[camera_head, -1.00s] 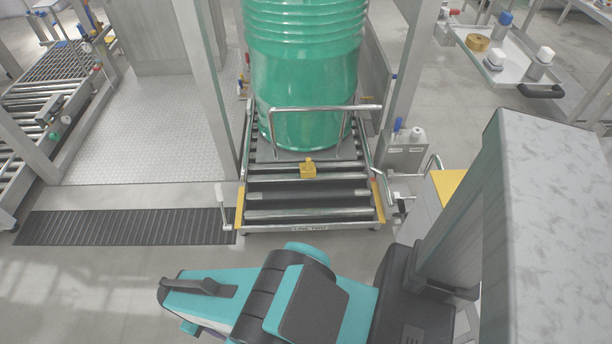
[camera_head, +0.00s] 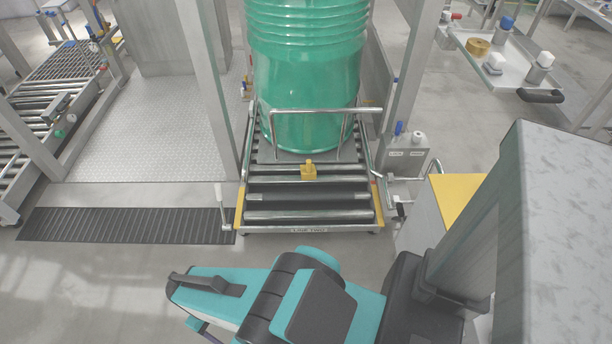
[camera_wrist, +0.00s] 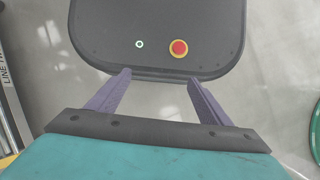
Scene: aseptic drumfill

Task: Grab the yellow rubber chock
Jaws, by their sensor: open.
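The yellow rubber chock (camera_head: 309,171) sits on the rollers of the short conveyor (camera_head: 310,214), just in front of the green drum (camera_head: 305,90). It stands apart from my arm, which is folded low in the head view. My gripper (camera_wrist: 158,82) shows in the wrist view with its two purple fingers spread apart and nothing between them. The chock is not in the wrist view. The gripper's fingers are not visible in the head view.
A bent metal rail (camera_head: 325,112) crosses in front of the drum. A steel post (camera_head: 207,85) stands left of the conveyor. A tray with tape and bottles (camera_head: 515,72) is at upper right. A black grate (camera_head: 125,226) lies on the floor at left.

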